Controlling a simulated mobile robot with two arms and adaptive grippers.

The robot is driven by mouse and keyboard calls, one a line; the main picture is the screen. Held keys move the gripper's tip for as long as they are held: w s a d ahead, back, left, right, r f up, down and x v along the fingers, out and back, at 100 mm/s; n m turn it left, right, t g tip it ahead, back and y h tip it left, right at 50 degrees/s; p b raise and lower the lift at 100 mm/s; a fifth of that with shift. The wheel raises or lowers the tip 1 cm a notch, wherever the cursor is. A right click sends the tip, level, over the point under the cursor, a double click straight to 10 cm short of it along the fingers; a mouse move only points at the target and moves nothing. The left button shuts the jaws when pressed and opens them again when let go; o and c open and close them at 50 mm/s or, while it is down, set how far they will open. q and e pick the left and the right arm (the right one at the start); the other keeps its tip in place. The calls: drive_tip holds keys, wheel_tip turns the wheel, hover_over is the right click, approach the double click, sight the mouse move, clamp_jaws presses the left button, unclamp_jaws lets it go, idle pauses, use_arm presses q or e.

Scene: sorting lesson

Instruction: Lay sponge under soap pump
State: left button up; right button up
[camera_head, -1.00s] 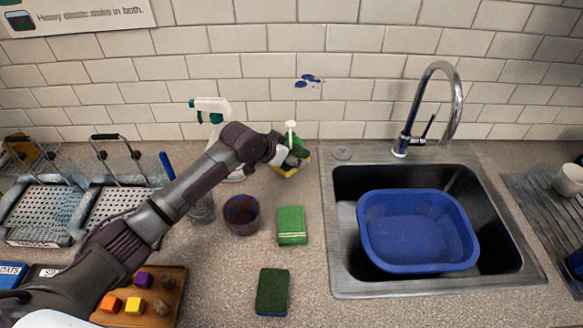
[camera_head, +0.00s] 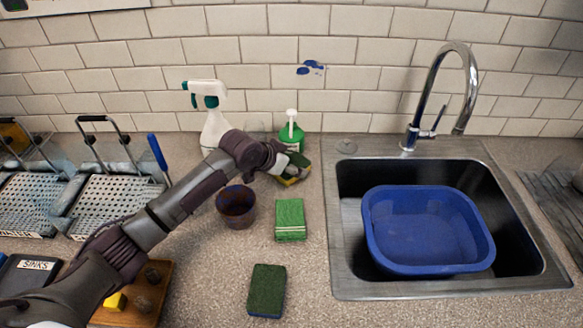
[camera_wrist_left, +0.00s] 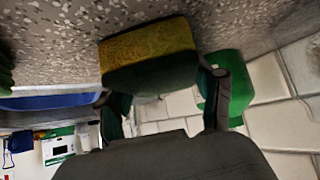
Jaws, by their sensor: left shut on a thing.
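My left gripper (camera_head: 291,165) is shut on a yellow sponge with a dark green scouring side (camera_head: 295,178). The same sponge fills the middle of the left wrist view (camera_wrist_left: 150,50), between the fingers. The soap pump (camera_head: 291,132), a green bottle with a white pump head, stands upright by the back wall, just behind the gripper. Its lower part is partly hidden by the gripper. Its green body shows right of the fingers in the left wrist view (camera_wrist_left: 228,82). I cannot tell whether sponge and bottle touch. My right gripper is not in view.
A white spray bottle (camera_head: 214,125) stands left of the pump. A dark cup (camera_head: 236,206), a folded green cloth (camera_head: 290,220) and another green sponge (camera_head: 267,290) are on the counter. The sink (camera_head: 345,285) with a blue basin (camera_head: 425,235) is to the right.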

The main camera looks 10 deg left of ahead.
use_arm(q)
drive_tip(key=shift+o, duration=1.2)
drive_tip(key=shift+s+f, duration=0.1)
drive_tip(key=o, duration=0.5)
drive_tip(key=shift+c, duration=0.2)
drive_tip(key=b+v, duration=0.1)
drive_tip(key=v, duration=1.1)
